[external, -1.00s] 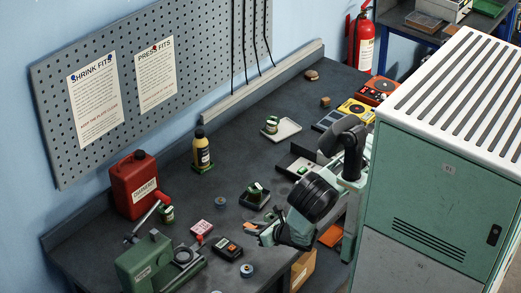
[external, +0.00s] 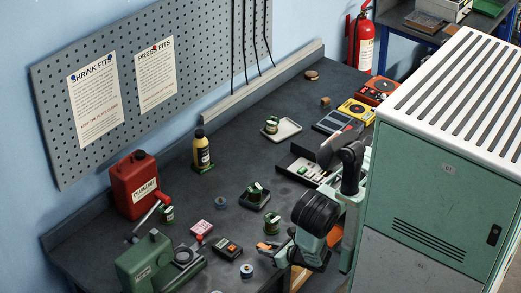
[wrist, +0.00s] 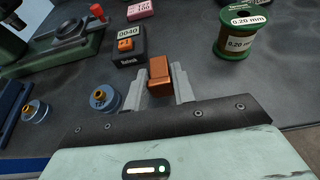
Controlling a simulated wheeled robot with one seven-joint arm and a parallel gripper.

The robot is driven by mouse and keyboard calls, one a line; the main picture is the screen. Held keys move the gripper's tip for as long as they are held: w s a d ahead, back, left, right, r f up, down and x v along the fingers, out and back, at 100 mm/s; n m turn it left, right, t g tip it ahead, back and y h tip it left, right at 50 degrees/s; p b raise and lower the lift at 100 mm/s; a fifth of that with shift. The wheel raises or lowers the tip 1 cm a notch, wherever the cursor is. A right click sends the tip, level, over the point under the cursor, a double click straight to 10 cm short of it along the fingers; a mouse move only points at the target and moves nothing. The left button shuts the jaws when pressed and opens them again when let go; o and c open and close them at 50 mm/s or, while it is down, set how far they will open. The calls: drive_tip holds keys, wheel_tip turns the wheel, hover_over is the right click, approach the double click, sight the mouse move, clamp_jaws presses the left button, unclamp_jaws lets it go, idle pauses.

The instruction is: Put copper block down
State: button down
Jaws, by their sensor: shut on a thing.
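The copper block (wrist: 159,72) is held between the two pale fingers of my gripper (wrist: 159,88) in the wrist view. The fingers are shut on its sides, and its top and near face show. In the external view my gripper (external: 268,246) is low over the front of the bench, with an orange-brown patch at its tip that looks like the block. I cannot tell whether the block's underside touches the bench top (wrist: 200,70).
A black meter reading 0040 (wrist: 128,58) stands just beyond the block on the left. A blue-rimmed spool (wrist: 103,98) is left of the fingers. A green wire spool (wrist: 240,38) is at the right. A green press (external: 146,262) stands at the left. Bare bench lies between.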

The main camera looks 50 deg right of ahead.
drive_tip(key=shift+f+b, duration=0.95)
drive_tip(key=shift+f, duration=0.45)
drive_tip(key=shift+f, duration=0.15)
drive_tip(key=c, duration=1.2)
unclamp_jaws()
drive_tip(key=shift+o, duration=0.2)
